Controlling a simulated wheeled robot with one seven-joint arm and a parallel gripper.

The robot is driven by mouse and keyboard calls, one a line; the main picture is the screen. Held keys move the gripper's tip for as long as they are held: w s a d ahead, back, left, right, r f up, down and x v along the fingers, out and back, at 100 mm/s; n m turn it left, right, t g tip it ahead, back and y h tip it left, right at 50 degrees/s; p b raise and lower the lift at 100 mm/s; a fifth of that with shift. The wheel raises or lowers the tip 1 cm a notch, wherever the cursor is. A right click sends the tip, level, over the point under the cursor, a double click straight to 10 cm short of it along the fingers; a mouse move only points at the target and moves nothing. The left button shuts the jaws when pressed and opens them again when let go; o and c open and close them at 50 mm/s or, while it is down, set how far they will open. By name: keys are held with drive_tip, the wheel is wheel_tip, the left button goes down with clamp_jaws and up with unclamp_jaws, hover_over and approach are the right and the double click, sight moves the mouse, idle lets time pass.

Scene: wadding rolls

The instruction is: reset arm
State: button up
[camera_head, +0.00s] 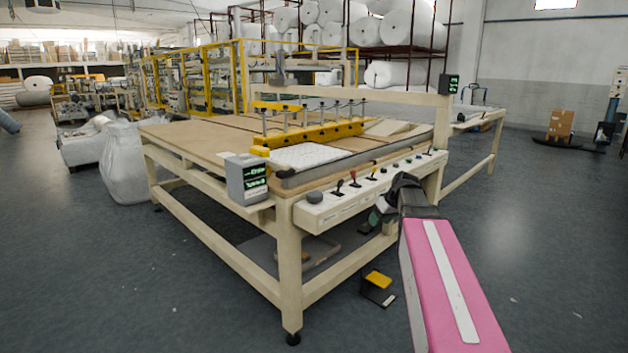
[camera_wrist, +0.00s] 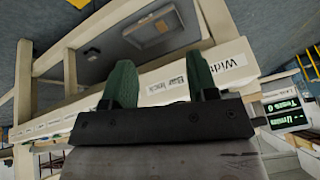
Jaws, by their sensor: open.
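My gripper (camera_wrist: 161,80) shows in the wrist view with two green fingers spread apart and nothing between them. It faces the front rail (camera_wrist: 160,83) of the machine table, which carries printed labels. I cannot tell the exact gap between the fingertips and the rail. In the head view my pink arm reaches up from the lower right, and my gripper (camera_head: 378,214) is partly hidden beside the control panel (camera_head: 345,200) at the table's front edge. The panel has levers and knobs along its top.
The machine table (camera_head: 190,137) stands on beige legs, with a display box (camera_head: 246,180) at its near corner. A black and yellow pedal (camera_head: 378,287) lies on the floor below. White bags (camera_head: 122,165) stand at the left. The floor at the right is mostly clear.

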drive_tip(key=s+a+f+m+g+h, duration=0.1)
drive_tip(key=s+a+f+m+h, duration=0.1)
drive_tip(key=s+f, duration=0.7)
drive_tip(key=s+a+f+m+g+h, duration=0.2)
drive_tip(key=s+f+m, duration=0.1)
drive_tip(key=s+f, duration=0.7)
wheel_tip(320, 180, down, 4)
drive_tip(key=shift+a+m+g, duration=0.3)
